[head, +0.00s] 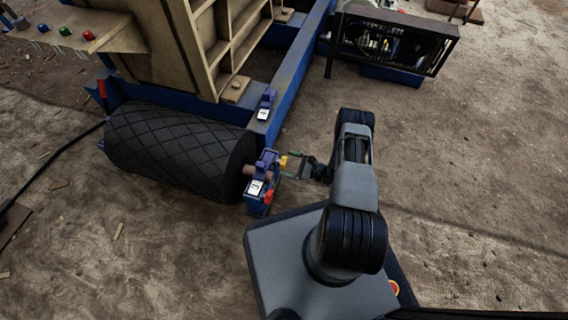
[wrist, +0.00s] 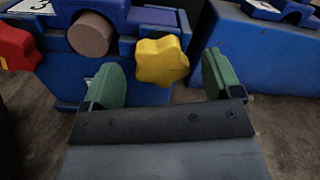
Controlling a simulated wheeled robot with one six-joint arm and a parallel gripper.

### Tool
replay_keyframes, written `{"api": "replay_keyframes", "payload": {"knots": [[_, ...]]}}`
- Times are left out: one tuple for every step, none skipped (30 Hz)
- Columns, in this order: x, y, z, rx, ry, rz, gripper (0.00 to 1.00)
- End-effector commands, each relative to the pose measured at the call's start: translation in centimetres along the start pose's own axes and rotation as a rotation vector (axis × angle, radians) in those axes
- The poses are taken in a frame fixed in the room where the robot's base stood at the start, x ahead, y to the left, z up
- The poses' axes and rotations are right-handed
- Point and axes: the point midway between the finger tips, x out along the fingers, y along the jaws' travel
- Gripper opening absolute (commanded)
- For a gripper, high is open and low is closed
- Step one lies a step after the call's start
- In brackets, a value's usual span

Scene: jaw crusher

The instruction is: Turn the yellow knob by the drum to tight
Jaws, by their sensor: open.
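The yellow knob (wrist: 161,62) is a lobed, star-shaped knob on the blue bearing block (wrist: 62,68) at the end of the drum (head: 180,150). In the head view the knob (head: 283,161) is small, on the block's right side. My gripper (wrist: 160,80) is open, with green finger pads to the left and right of the knob in the wrist view. The knob appears just beyond the fingertips, between them; I cannot tell whether either pad touches it. In the head view my gripper (head: 293,166) reaches left toward the block. No tight mark is readable.
A red knob (wrist: 18,48) sits left of the round shaft end (wrist: 91,33). A blue frame beam (head: 290,85) runs behind the block. A dark caged unit (head: 395,42) stands at the back right. Bare ground lies open to the right.

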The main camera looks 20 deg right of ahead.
Motion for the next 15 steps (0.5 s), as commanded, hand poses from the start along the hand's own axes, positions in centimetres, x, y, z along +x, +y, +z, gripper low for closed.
{"api": "replay_keyframes", "payload": {"knots": [[0.7, 0.1, -0.1, 0.0, -0.001, 0.004, 0.84], [1.1, 0.1, -0.1, 0.0, -0.001, 0.003, 0.84], [1.5, 0.1, -0.1, 0.0, -0.001, 0.003, 0.84], [1.7, 0.1, -0.1, 0.0, -0.001, 0.003, 0.84], [2.0, 0.1, -0.1, 0.0, -0.001, 0.003, 0.84], [2.2, 0.0, -0.1, 0.0, -0.001, 0.002, 0.84], [2.4, 0.0, -0.1, 0.001, 0.0, 0.002, 0.84], [2.5, 0.0, 0.0, 0.001, 0.0, 0.002, 0.84], [2.7, 0.0, 0.0, 0.001, 0.0, 0.002, 0.84], [2.8, 0.0, 0.0, 0.001, 0.0, 0.001, 0.84], [2.9, 0.0, 0.0, 0.001, 0.0, 0.001, 0.84], [2.9, 0.0, 0.0, 0.001, 0.0, 0.001, 0.84], [2.9, 0.0, 0.0, 0.001, 0.0, 0.001, 0.84], [2.9, 0.0, 0.0, 0.001, 0.0, 0.001, 0.84], [3.0, 0.0, 0.0, 0.001, 0.0, 0.001, 0.84]]}}
